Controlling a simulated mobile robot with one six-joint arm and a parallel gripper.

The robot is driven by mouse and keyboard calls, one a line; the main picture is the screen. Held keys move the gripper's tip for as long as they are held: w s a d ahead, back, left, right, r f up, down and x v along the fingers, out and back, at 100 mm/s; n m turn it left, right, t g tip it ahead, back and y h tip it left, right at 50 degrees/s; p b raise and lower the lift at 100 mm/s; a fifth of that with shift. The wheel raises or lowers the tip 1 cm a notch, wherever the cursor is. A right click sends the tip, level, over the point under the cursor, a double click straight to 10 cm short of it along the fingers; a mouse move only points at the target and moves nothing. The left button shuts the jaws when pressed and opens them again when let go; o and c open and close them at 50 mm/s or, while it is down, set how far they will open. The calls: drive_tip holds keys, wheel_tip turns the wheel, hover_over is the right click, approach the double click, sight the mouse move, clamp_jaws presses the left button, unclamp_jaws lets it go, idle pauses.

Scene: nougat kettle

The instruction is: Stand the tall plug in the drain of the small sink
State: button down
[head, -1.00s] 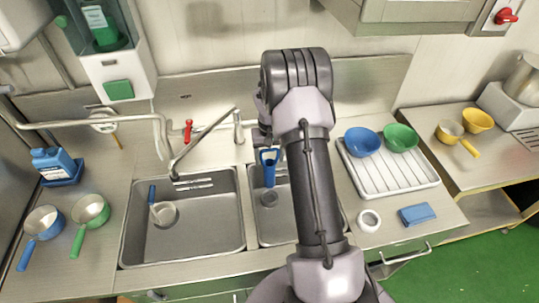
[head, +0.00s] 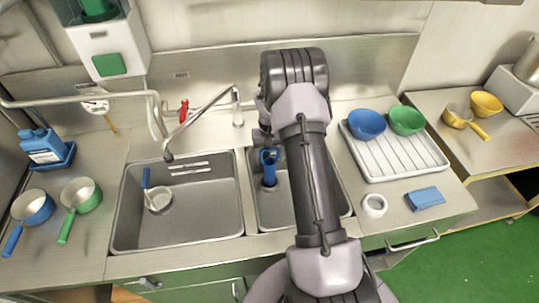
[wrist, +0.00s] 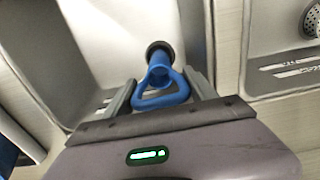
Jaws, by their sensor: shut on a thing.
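The tall plug (head: 269,168) is blue, with a loop handle on top and a shaft below. My gripper (wrist: 160,92) is shut on its loop handle, as the wrist view (wrist: 161,72) shows, with a finger on each side. The plug hangs roughly upright within the small sink (head: 262,212), toward its left side. A dark round end or ring shows at its foot in the wrist view. The drain of the small sink is hidden behind the plug, and I cannot tell whether the foot touches it. In the head view my arm covers the gripper's fingers and much of this sink.
The larger sink (head: 215,222) on the left holds a blue-handled strainer (head: 158,200). A swing tap (head: 190,131) reaches over it. A white drainer (head: 402,167) with blue and green bowls stands right, with a white ring (head: 374,206) and blue sponge (head: 425,199) in front.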

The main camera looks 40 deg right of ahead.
drive_tip(key=shift+f+b, duration=0.65)
drive_tip(key=shift+f, duration=0.25)
drive_tip(key=shift+c, duration=1)
unclamp_jaws()
wheel_tip(320, 180, up, 18)
drive_tip(key=p, duration=0.4)
drive_tip(key=shift+f, duration=0.25)
